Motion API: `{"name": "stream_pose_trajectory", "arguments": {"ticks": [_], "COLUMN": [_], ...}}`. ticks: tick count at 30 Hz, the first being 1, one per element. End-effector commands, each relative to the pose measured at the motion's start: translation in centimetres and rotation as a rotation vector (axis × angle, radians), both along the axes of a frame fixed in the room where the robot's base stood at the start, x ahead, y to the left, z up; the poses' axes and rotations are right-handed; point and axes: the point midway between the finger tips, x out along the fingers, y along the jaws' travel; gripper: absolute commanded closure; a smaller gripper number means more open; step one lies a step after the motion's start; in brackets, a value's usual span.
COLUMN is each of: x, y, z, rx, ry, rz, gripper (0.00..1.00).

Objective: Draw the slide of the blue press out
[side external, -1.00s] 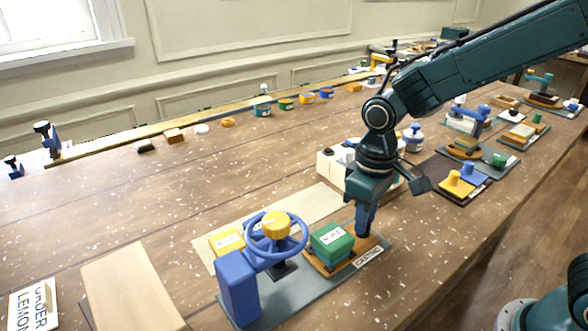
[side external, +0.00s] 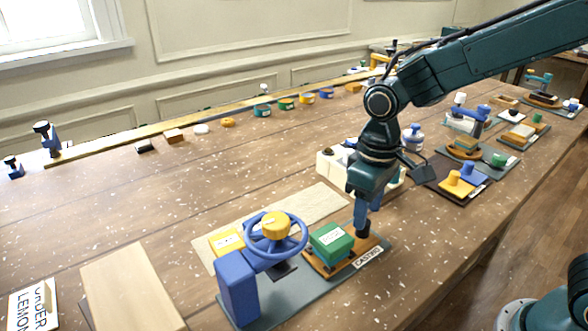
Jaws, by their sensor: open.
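The blue press (side external: 238,284) stands on a grey base plate at the front, with a blue handwheel (side external: 300,245) that has a yellow hub. Its slide (side external: 316,262) is a flat orange-brown board to the right of the wheel, carrying a green block (side external: 333,243) with a white label. A dark upright knob (side external: 362,229) stands at the slide's right end. My gripper (side external: 361,212) points down at the knob with its blue fingers open. The fingers overlap the knob's top in the picture; I cannot tell whether they touch it.
A yellow block (side external: 226,242) sits behind the wheel. A pale board (side external: 130,288) and an order card (side external: 35,305) lie at left. A white box (side external: 330,165) stands behind my gripper. A dark tray (side external: 440,187) with yellow and blue pieces is at right.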

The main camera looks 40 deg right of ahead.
Motion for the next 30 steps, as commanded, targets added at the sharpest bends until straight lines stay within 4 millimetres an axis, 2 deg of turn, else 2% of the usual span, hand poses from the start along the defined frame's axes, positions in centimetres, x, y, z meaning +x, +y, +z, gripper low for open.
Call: {"name": "stream_pose_trajectory", "arguments": {"ticks": [18, 24, 30], "x": [0.1, 0.0, 0.0], "y": [-0.1, -0.1, -0.1], "z": [9.9, 11.6, 12.0], "rx": [0.0, 0.0, 0.0], "ry": [-0.004, -0.002, -0.002], "rz": [-0.002, -0.002, -0.003], "gripper": [0.55, 0.55, 0.55]}}
